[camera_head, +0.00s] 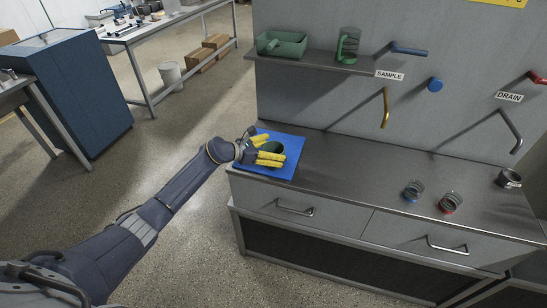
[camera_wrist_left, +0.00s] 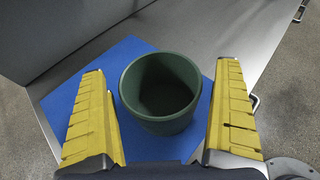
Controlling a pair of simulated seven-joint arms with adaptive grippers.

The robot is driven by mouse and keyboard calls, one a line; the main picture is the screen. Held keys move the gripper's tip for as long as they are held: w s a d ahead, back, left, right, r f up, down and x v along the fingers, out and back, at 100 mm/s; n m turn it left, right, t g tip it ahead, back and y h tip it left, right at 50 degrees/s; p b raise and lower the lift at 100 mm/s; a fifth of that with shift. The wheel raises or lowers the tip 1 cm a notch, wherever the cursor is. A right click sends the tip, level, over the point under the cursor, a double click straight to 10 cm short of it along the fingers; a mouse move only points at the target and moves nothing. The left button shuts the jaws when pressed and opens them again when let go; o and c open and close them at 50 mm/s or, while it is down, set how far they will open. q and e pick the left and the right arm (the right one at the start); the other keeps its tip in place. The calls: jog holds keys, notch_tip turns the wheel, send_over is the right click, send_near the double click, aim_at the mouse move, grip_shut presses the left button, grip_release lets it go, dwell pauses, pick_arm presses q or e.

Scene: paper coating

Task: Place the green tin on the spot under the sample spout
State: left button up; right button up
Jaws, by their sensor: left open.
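The dark green tin (camera_head: 274,147) stands upright on a blue mat (camera_head: 290,141) at the left end of the steel counter. It is open at the top and looks empty in the left wrist view (camera_wrist_left: 160,122). My left gripper (camera_head: 273,149) is open, with its yellow fingers on either side of the tin. In the left wrist view a gap shows between the tin and each finger. The sample spout (camera_head: 386,107) is a yellow bent pipe on the back panel, below the SAMPLE sign (camera_head: 389,75). The counter under it is bare, with no clear mark. My right gripper is not in view.
A shelf (camera_head: 330,64) above the mat holds a green tray (camera_head: 281,43) and a green-framed holder (camera_head: 348,44). Two small glass jars (camera_head: 414,190) (camera_head: 449,202) and a metal cup (camera_head: 510,179) stand to the right. A grey drain spout (camera_head: 511,130) is at the far right. The counter's middle is clear.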

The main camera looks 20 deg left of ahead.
pick_arm(q)
jog(key=c, duration=1.3)
jog(key=shift+c, duration=0.8)
jog(key=shift+r, duration=0.15)
